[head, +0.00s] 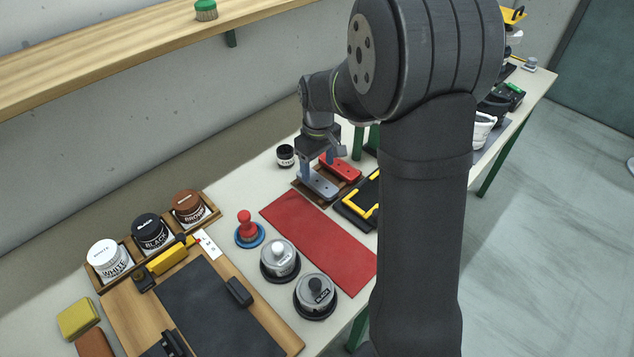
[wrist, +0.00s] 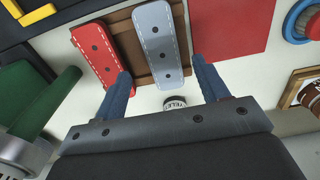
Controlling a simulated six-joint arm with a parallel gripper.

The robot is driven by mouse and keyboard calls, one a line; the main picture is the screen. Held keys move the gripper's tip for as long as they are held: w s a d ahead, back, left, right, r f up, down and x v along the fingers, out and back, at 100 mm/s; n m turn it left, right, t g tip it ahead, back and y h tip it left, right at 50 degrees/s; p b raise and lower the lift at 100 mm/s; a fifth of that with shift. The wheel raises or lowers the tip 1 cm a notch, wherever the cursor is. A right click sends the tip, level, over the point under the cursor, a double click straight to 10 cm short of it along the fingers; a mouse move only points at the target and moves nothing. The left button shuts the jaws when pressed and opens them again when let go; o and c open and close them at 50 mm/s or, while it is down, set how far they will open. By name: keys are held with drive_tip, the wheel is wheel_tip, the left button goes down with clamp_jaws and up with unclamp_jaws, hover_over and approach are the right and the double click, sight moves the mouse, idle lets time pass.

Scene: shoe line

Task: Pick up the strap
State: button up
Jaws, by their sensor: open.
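Two straps with dark holes lie side by side on a brown wooden tray (head: 297,186). One is grey-blue (head: 321,185) and the other is red (head: 343,167). In the wrist view the grey-blue strap (wrist: 157,42) lies between the lines of my two blue fingers, and the red strap (wrist: 97,50) is left of it, its lower end close to the left finger. My gripper (wrist: 163,76) is open and empty, pointing down at the tray. In the head view my gripper (head: 318,166) is above the straps and partly hides them. The exact height above the strap is unclear.
A small jar (head: 286,155) stands behind the tray. A red mat (head: 318,241) lies in front, and a black and yellow item (head: 357,209) is to the right. A red-knobbed blue piece (head: 248,230) and lidded metal pots (head: 280,259) stand nearer. My arm hides part of the table.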

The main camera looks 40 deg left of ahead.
sight(317, 181)
wheel_tip(317, 181, down, 4)
drive_tip(key=shift+s+f, duration=0.15)
drive_tip(key=shift+f, duration=0.1)
drive_tip(key=shift+c, duration=0.5)
drive_tip(key=c, duration=1)
drive_tip(key=shift+r, duration=0.1)
